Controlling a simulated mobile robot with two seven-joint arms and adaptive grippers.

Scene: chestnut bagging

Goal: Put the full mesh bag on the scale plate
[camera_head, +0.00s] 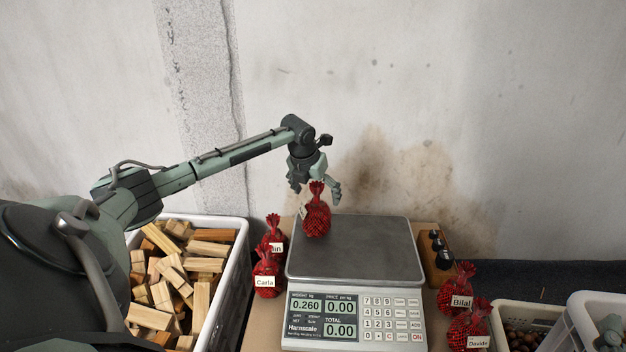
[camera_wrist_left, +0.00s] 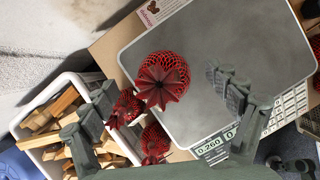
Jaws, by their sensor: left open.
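A full red mesh bag (camera_head: 317,218) stands upright on the left part of the grey scale plate (camera_head: 374,254). The scale display (camera_head: 307,306) reads 0.260. My left gripper (camera_head: 315,189) is open above the bag, with its fingers apart on either side of the bag's top. In the left wrist view the bag (camera_wrist_left: 160,82) shows from above on the plate (camera_wrist_left: 240,50), between the spread fingers (camera_wrist_left: 165,110) and not gripped. My right gripper is not clearly seen; only a small grey part (camera_head: 609,330) shows at the right edge.
Red bags labelled Carla (camera_head: 266,281) and another (camera_head: 274,228) stand left of the scale. Bags labelled Bilal (camera_head: 461,284) and Davide (camera_head: 470,325) stand right. A white crate of wood blocks (camera_head: 235,290) is at left. Small weights (camera_head: 437,245) sit in a wooden block.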

